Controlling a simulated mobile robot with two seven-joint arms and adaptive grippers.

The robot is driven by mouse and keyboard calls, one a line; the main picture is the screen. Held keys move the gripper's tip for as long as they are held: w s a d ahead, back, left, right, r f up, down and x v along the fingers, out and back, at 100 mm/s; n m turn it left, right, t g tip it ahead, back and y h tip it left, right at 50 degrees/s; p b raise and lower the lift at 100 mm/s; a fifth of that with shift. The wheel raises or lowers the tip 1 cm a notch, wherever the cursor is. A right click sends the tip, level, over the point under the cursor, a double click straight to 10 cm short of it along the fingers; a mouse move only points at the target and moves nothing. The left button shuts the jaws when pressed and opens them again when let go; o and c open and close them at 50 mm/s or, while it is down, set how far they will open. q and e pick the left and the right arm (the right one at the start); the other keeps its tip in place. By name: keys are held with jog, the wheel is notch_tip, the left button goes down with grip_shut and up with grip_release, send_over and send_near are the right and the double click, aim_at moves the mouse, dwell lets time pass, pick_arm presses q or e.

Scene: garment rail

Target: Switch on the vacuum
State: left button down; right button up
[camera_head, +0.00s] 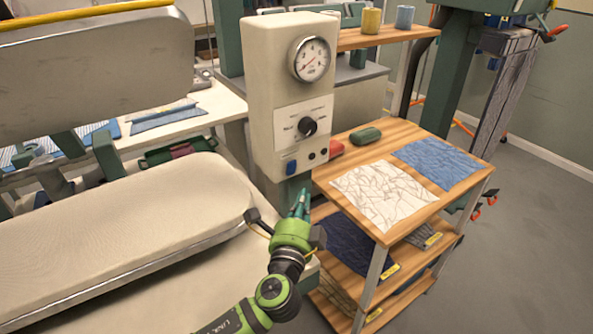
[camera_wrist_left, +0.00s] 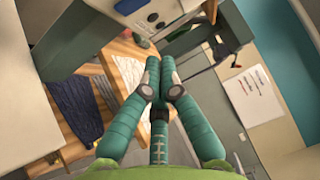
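A cream control box (camera_head: 262,100) stands upright with a round pressure gauge (camera_head: 310,58), a black dial (camera_head: 307,126) and a lower row of small black controls. A blue rocker switch (camera_head: 291,168) sits at the lower left of its face. No label marking the vacuum is readable. My left gripper (camera_head: 301,192) is just below and slightly right of the blue switch, fingers pointing up, apart from it in the picture. Its green fingers are close together and empty. In the left wrist view the fingertips (camera_wrist_left: 160,78) nearly meet, with the box (camera_wrist_left: 165,14) above them. My right gripper is not seen.
A padded pressing board (camera_head: 120,225) lies left of my left arm. A wooden shelf cart (camera_head: 375,145) with white and blue cloths stands close on the right. A red object (camera_head: 336,149) and a green object (camera_head: 366,135) lie on it beside the box.

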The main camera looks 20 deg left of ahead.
aim_at(297, 174)
pick_arm(q)
jog(key=w+a, duration=0.1)
jog(key=w, duration=0.1)
jog(key=w+a+p, duration=0.1)
jog(key=w, duration=0.1)
jog(key=w+a+r+p, duration=0.1)
jog(key=w, duration=0.2)
jog(key=shift+a, duration=0.35)
